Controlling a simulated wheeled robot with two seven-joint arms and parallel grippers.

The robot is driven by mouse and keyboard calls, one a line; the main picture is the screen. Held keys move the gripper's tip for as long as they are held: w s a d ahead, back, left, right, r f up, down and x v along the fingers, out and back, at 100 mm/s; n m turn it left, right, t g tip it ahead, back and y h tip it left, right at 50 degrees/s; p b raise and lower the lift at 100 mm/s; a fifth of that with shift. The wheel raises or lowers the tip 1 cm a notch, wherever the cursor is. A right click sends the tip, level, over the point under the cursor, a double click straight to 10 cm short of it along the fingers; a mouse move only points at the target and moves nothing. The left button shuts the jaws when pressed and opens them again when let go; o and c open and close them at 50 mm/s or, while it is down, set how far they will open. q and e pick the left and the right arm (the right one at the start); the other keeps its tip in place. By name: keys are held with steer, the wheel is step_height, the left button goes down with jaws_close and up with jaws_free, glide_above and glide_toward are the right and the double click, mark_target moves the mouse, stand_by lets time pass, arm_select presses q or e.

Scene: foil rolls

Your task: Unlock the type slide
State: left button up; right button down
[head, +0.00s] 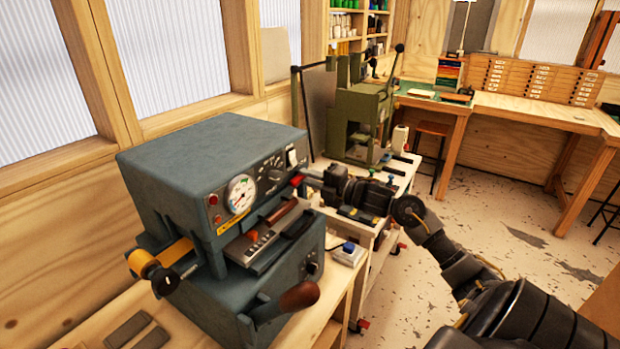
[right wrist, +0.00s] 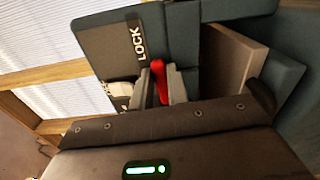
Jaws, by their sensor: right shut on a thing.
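The blue-grey foil press (head: 165,185) stands on a wooden bench at the left, with a gauge on its front. What looks like its type slide (head: 262,246) sits in the front opening, between the upper and lower bodies. A small red lever (head: 297,179) is at the press's right side; in the right wrist view the red lever (right wrist: 158,72) stands beside a LOCK label (right wrist: 135,42). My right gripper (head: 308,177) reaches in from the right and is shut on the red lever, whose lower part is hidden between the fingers. My left gripper is not in view.
A brown-gripped handle (head: 298,297) sticks out at the press's lower front. A yellow foil roll (head: 174,252) is on its left side. A green press (head: 358,115) stands on a cart behind my right arm. The floor at the right is open.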

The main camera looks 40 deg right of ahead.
steer(key=shift+m, duration=0.5)
steer(key=c, duration=1.4)
jaws_free()
steer(key=shift+o, duration=0.2)
steer(key=shift+s+f, duration=0.1)
steer(key=shift+s, duration=0.1)
steer(key=b+v, duration=0.3)
steer(key=v, duration=0.7)
steer(key=shift+s+b, duration=0.2)
steer(key=shift+b, duration=0.2)
